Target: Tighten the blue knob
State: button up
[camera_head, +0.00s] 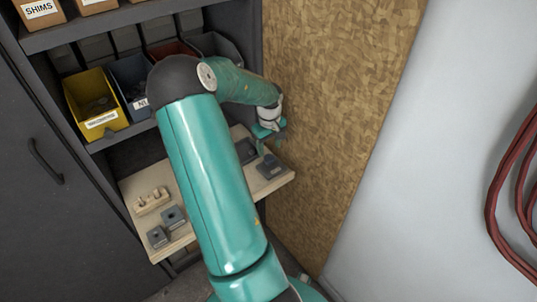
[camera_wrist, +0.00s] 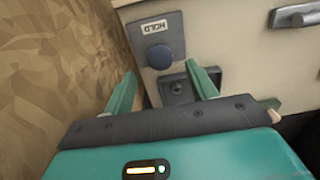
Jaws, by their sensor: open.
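In the wrist view a round, dark blue knob (camera_wrist: 159,57) sits on a grey plate, beside a white label reading HOLD upside down. My gripper (camera_wrist: 161,70) is open, with its two teal fingers apart and nothing held between them. The knob appears just beyond the fingertips, between them in the picture; I cannot tell the exact gap. In the head view my gripper (camera_head: 267,130) hangs over the right part of the wooden shelf board, near the plywood wall.
A dark square fitting (camera_wrist: 177,88) lies between the fingers in the wrist view. The plywood wall (camera_head: 330,90) stands close on the right. The wooden board (camera_head: 180,240) carries several grey blocks; a yellow bin (camera_head: 90,92) stands above.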

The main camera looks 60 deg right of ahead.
aim_at(269, 157)
notch_tip(269, 157, down, 5)
jog(key=shift+r, duration=0.15)
jog(key=c, duration=1)
jog(key=shift+d+m, duration=0.1)
jog(key=shift+m, duration=0.2)
